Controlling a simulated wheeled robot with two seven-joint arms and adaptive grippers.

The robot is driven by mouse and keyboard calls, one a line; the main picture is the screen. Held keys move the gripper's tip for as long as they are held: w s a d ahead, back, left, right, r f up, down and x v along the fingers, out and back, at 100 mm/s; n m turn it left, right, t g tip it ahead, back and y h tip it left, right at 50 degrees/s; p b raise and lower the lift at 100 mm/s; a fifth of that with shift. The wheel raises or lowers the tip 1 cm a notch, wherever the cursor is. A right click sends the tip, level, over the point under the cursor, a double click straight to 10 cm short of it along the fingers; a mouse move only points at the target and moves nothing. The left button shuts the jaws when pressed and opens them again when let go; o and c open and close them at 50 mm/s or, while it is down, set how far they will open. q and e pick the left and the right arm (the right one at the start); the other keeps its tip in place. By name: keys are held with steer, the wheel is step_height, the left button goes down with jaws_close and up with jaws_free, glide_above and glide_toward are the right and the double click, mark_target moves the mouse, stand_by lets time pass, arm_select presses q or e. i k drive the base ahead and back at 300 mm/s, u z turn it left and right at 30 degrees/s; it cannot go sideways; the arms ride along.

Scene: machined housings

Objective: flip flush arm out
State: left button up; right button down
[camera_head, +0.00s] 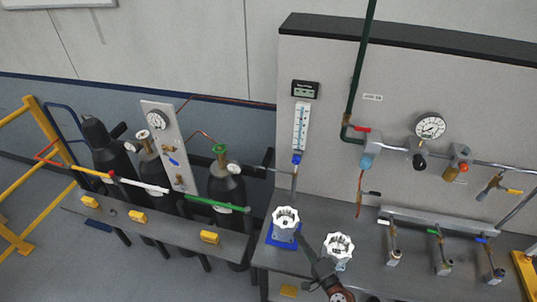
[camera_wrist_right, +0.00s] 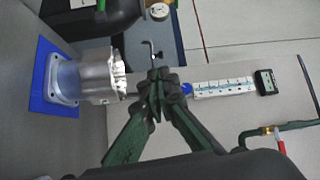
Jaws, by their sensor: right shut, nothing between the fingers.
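A thin silver rod with a dark knob (camera_wrist_right: 152,46), which looks like the flush arm, shows just past my fingertips in the right wrist view. My right gripper (camera_wrist_right: 155,80) is shut and empty; its fingers overlap the base of that rod, and I cannot tell whether they touch it. In the head view my right gripper (camera_head: 306,244) reaches in from below, between two machined housings. One housing (camera_head: 285,221) stands on a blue mat; it also shows in the wrist view (camera_wrist_right: 90,77). The second housing (camera_head: 339,245) is to its right. My left gripper is not in view.
A flowmeter (camera_head: 301,127) with a blue knob is on the grey panel (camera_head: 330,60), above a vertical pipe (camera_head: 294,182). Gas cylinders (camera_head: 226,187) stand behind a rail at left. Valves and a gauge (camera_head: 430,126) line the right. Housings crowd the gripper.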

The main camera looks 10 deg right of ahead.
mark_target(266, 163)
steer(key=i, duration=0.95)
steer(key=z, duration=0.05)
